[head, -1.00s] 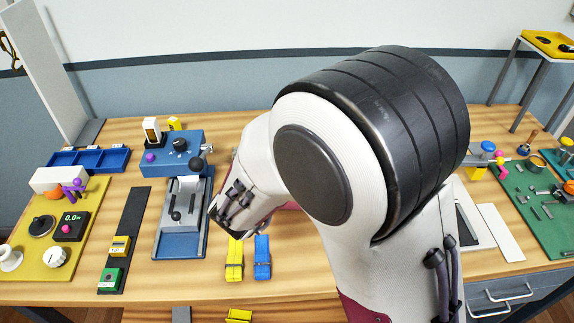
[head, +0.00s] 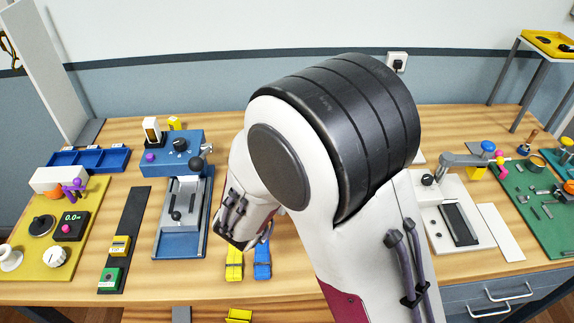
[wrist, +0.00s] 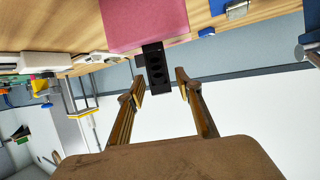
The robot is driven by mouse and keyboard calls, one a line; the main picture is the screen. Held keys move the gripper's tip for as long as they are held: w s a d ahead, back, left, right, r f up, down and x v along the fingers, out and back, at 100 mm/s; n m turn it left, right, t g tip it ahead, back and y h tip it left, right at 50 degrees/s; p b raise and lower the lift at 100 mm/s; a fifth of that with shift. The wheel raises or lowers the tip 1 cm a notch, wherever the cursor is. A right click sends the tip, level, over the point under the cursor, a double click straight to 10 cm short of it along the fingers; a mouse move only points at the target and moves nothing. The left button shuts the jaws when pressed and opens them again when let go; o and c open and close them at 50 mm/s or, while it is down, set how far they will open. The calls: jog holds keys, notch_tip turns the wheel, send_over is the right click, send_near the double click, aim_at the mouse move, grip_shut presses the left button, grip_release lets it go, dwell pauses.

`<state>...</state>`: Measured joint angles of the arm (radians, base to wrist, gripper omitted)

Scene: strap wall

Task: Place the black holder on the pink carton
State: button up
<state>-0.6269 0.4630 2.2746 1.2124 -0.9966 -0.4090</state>
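The pink carton (wrist: 145,22) is at the top of the wrist view, which appears upside down. The black holder (wrist: 155,68), a narrow dark block with recesses, adjoins the carton's edge and sticks out toward my gripper. My gripper (wrist: 160,83) is open, with its two fingertips apart. In the head view my arm hides the carton, the holder and the fingertips.
The blue press fixture (head: 183,215) stands left of my arm. Yellow (head: 234,262) and blue (head: 262,258) straps lie in front. A white plate with a grey lever device (head: 458,222) is at right. Open wood shows along the back of the table.

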dwell(0.4)
jog(key=shift+r, duration=0.2)
jog(key=v, duration=1.2)
jog(key=shift+f, duration=0.1)
jog(key=shift+a, duration=0.1)
dwell(0.7)
